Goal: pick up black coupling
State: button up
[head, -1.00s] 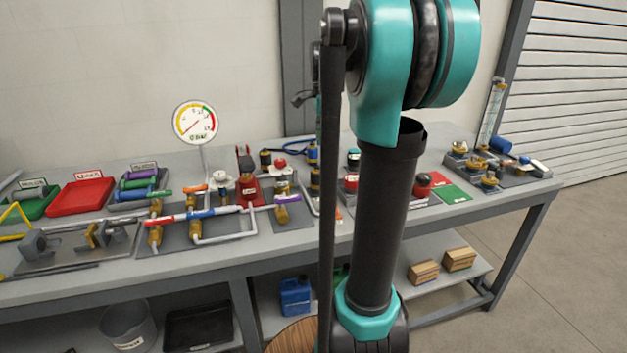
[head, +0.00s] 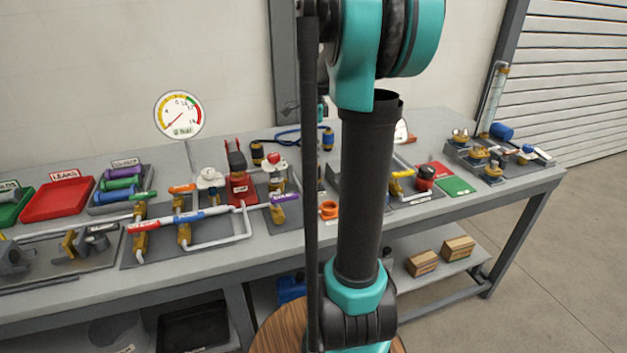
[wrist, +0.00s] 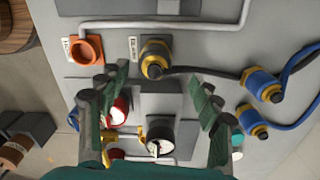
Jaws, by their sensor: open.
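In the wrist view, a gold and dark fitting (wrist: 155,60) with a dark hose stands on the bench plate beside a small white label. It fits the black coupling best, but I cannot be sure. My gripper (wrist: 162,82) is open and empty. Its two green-padded fingers reach from the bottom of the wrist view, and the fitting lies just beyond and between their tips, apart from them. In the head view my own arm hides the gripper and most of this part of the bench.
An orange cup-like part (wrist: 87,50) stands left of the fitting. Blue-and-gold couplings (wrist: 262,84) with a blue hose are at right. A red knob (wrist: 118,110) and a black round part (wrist: 160,134) sit between the fingers. A grey pipe (wrist: 165,25) runs beyond.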

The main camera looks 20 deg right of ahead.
aim_at(313, 165)
jog(key=shift+s+f, duration=0.2)
jog(key=shift+f, duration=1.85)
jog(key=shift+s+f, duration=0.15)
jog(key=shift+f, duration=1.9)
jog(key=c, duration=1.4)
notch_tip(313, 165, up, 20)
